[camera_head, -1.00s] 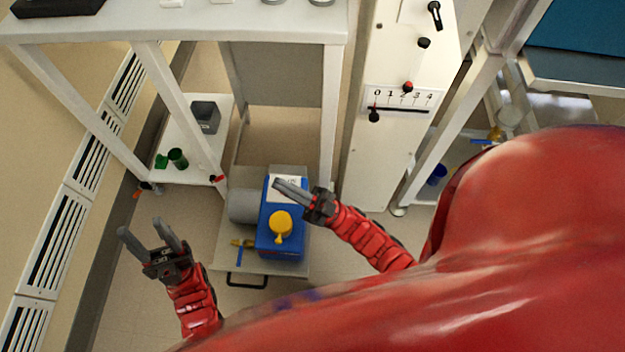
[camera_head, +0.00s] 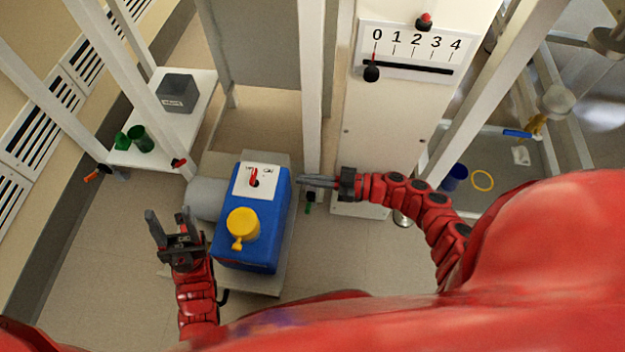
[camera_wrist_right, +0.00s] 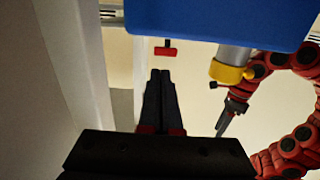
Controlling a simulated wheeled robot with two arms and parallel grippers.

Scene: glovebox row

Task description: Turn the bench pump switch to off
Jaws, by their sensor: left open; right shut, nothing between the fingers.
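The blue bench pump (camera_head: 255,250) stands on a low shelf, with a grey cylinder at its left. Its white label plate (camera_head: 243,187) carries a small red switch (camera_head: 253,176); the lettering is too small to read surely. My right gripper (camera_head: 302,182) is shut and empty, just right of the pump's plate end, apart from the switch. My left gripper (camera_head: 168,214) is open and empty, left of the pump.
A yellow cap (camera_head: 242,225) sticks up from the pump near the switch. A white post (camera_head: 312,100) rises behind my right gripper. A white panel with a 0 to 4 scale (camera_head: 412,45) stands at the right. Green cups (camera_head: 140,139) and a grey box (camera_head: 178,92) sit on the left shelf.

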